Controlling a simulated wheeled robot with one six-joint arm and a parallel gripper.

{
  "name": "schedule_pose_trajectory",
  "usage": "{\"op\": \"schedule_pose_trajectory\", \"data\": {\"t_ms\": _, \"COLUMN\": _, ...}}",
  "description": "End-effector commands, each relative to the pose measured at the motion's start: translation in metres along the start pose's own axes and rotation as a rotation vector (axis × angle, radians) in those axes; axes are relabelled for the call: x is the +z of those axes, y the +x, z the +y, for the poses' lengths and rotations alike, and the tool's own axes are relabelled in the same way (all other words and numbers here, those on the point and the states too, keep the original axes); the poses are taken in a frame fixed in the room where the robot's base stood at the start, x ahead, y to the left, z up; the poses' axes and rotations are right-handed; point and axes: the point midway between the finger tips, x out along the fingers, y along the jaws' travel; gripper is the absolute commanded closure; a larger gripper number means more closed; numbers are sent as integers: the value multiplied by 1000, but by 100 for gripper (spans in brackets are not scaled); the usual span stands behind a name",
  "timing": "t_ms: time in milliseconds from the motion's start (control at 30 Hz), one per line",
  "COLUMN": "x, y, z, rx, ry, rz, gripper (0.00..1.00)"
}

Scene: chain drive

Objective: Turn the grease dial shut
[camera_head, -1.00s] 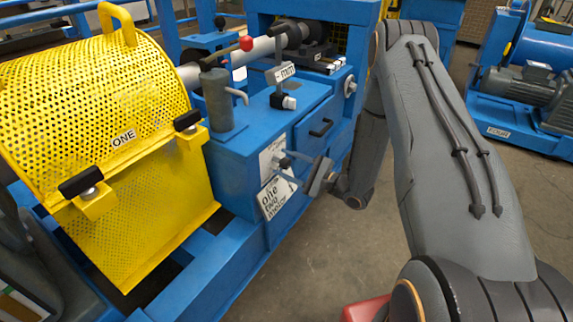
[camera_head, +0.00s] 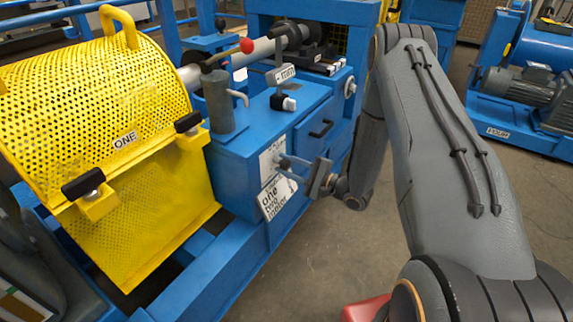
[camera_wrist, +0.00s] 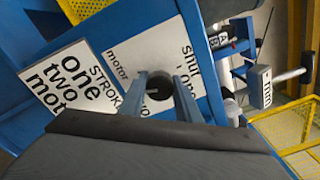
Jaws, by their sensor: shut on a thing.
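The dial is a dark round knob (camera_wrist: 160,86) on the blue cabinet's front, beside a white plate (camera_wrist: 177,60) that reads "shut" and part of "on". In the wrist view my gripper (camera_wrist: 161,82) has one finger on each side of the knob and is shut on it. The fingers hide the knob's sides, and I cannot read its pointer. In the head view my gripper (camera_head: 284,160) reaches the cabinet front from the right, against the white plate (camera_head: 268,160). The knob is hidden there.
A white label (camera_wrist: 75,88) with "one two mot" lies beside the dial. The blue cabinet (camera_head: 245,160) carries a grey cylinder (camera_head: 217,100) and a red-knobbed lever (camera_head: 246,44). A yellow perforated guard (camera_head: 90,95) stands left. Floor (camera_head: 320,260) is clear below.

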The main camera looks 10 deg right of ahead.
Motion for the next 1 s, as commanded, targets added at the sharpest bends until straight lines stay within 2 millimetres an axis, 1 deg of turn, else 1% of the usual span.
{"op": "schedule_pose_trajectory", "data": {"t_ms": 1000, "x": 0, "y": -1, "z": 0, "rx": 1, "ry": -959, "rz": 1, "gripper": 92}}
